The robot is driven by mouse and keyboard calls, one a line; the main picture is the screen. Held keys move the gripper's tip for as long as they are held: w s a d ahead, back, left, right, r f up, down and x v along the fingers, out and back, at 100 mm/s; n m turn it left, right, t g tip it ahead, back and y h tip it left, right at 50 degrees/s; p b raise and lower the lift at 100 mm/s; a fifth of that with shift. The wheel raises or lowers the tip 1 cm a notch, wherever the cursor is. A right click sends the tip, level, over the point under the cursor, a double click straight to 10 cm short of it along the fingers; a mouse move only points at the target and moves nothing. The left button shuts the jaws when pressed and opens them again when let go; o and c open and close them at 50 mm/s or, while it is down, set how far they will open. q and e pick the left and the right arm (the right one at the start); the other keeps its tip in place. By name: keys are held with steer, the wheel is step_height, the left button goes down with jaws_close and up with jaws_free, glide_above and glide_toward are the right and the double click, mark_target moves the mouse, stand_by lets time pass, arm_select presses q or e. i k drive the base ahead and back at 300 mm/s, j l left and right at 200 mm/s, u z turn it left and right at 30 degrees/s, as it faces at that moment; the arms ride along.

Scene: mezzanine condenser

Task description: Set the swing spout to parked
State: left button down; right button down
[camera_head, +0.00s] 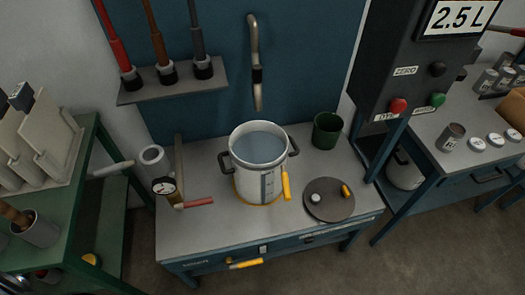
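The swing spout (255,55) is a grey metal pipe coming out of the blue back panel above the middle table. It bends down, has a dark collar partway, and its tip ends above and behind the pot. The pot (276,185) is a light metal one with dark side handles, a scale on its front and bluish liquid inside. It stands on the table on a yellowish ring. The spout's tip looks close to the pot's back rim; I cannot tell exactly whether it is over the opening. No gripper of mine shows in this view.
On the table (222,224) are a dark green cup (327,131), a round grey plate (329,209) and a gauge (164,187) with a red-handled lever. A shelf (150,93) holds coloured hoses at the left. A dark 2.5 L display cabinet (405,55) stands at the right.

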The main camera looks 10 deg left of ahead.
mark_target(257, 69)
steer(key=j+u, duration=0.35)
steer(key=u, duration=0.35)
steer(key=j+u, duration=0.15)
steer(key=u, duration=0.35)
steer(key=k+j, duration=0.05)
